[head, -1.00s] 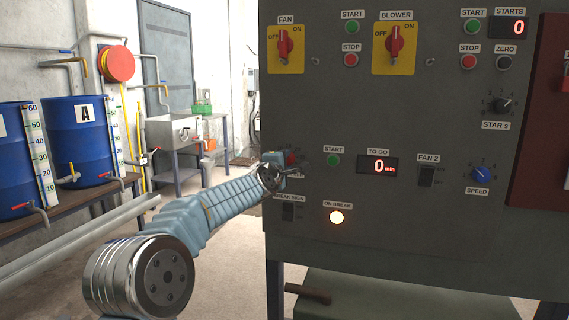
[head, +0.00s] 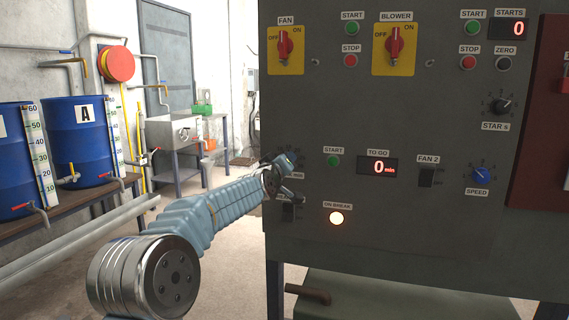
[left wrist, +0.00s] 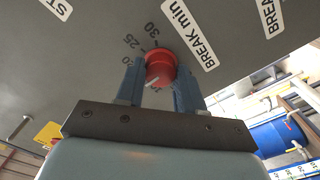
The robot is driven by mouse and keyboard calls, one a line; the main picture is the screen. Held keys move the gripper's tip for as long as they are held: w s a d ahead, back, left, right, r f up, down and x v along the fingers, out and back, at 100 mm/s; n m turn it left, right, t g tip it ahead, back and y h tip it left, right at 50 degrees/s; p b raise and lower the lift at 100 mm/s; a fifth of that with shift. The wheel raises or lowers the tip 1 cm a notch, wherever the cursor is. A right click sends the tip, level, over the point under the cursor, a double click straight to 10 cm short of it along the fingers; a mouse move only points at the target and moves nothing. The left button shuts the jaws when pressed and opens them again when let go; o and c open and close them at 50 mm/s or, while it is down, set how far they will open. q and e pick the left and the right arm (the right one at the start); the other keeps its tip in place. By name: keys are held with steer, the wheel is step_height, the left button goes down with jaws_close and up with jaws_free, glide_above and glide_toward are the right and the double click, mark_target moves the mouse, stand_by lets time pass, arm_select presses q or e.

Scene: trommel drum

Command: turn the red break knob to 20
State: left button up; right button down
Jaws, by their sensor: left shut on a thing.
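The red break knob (left wrist: 160,66) sits between the two fingers of my left gripper (left wrist: 160,88) in the left wrist view, and the fingers are shut on its sides. A white pointer line shows on the knob's face. Printed scale numbers, including 25 and 30, and the label "BREAK min" (left wrist: 190,34) lie around the knob. Which number the pointer meets cannot be told. In the head view my left gripper (head: 284,178) is against the lower left of the grey panel and covers the knob; a few dial marks show above it. My right gripper is not in view.
The grey panel (head: 430,125) carries a start button (head: 333,161), a "TO GO" display (head: 377,167) reading 0 min, and a lit "ON BREAK" lamp (head: 337,218). The break sign switch (head: 289,212) is just below my gripper. Blue drums (head: 80,140) stand at the left.

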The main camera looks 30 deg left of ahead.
arm_select(q)
steer(key=m, duration=0.8)
steer(key=shift+d+f+b, duration=0.1)
steer(key=shift+f+b, duration=0.2)
steer(key=shift+b, duration=0.1)
steer(key=o, duration=1)
steer(key=shift+r, duration=0.1)
steer(key=shift+o, duration=0.2)
steer(key=shift+r, duration=0.1)
steer(key=p+v, duration=0.2)
steer(key=v, duration=1.2)
